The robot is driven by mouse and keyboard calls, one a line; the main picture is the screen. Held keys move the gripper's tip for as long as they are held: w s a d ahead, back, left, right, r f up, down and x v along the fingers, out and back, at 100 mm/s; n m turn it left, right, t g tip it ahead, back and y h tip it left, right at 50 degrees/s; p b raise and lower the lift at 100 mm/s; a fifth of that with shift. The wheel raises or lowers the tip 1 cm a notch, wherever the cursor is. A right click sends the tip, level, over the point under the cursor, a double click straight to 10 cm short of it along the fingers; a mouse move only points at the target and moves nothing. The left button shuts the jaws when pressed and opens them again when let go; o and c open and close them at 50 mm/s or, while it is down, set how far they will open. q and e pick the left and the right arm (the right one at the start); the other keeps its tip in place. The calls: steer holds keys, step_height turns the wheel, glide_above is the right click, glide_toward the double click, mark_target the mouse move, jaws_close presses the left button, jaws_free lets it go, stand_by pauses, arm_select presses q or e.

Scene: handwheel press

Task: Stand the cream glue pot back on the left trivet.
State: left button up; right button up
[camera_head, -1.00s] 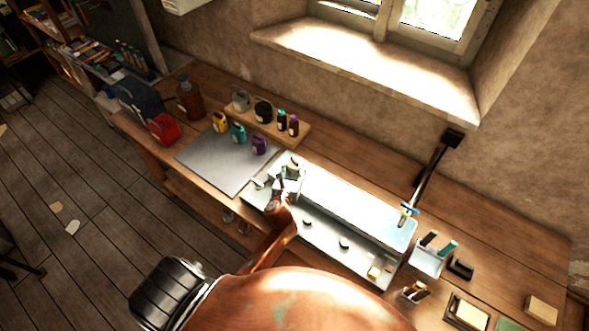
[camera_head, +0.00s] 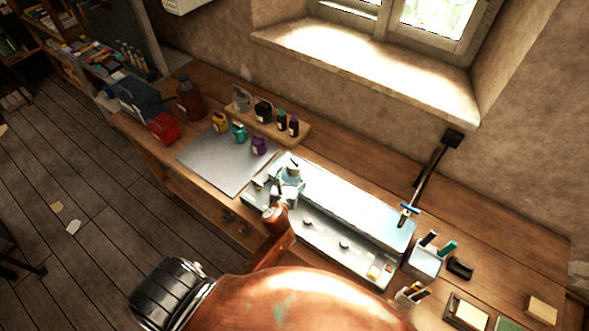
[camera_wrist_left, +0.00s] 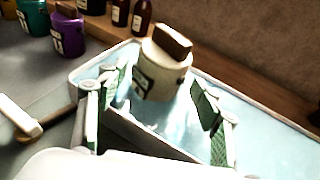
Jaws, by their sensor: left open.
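The cream glue pot (camera_head: 292,172) stands upright at the left end of the long pale-blue-topped unit. In the left wrist view the pot (camera_wrist_left: 160,75) has a brown block-like top and a dark label. My left gripper (camera_head: 283,191) is on the near side of the pot. In the left wrist view the left gripper (camera_wrist_left: 160,98) is open, with its green-padded fingers spread to either side in front of the pot. The pot looks free of the fingers. I cannot make out the left trivet for certain; the surface under the pot is partly hidden.
A blue-handled lever (camera_head: 410,209) and a pale brush holder (camera_head: 426,262) are to the right.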

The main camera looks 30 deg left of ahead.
arm_select(q)
steer(key=v, duration=0.8)
steer(key=shift+s+d+r, duration=0.1)
steer(key=shift+s, duration=0.25)
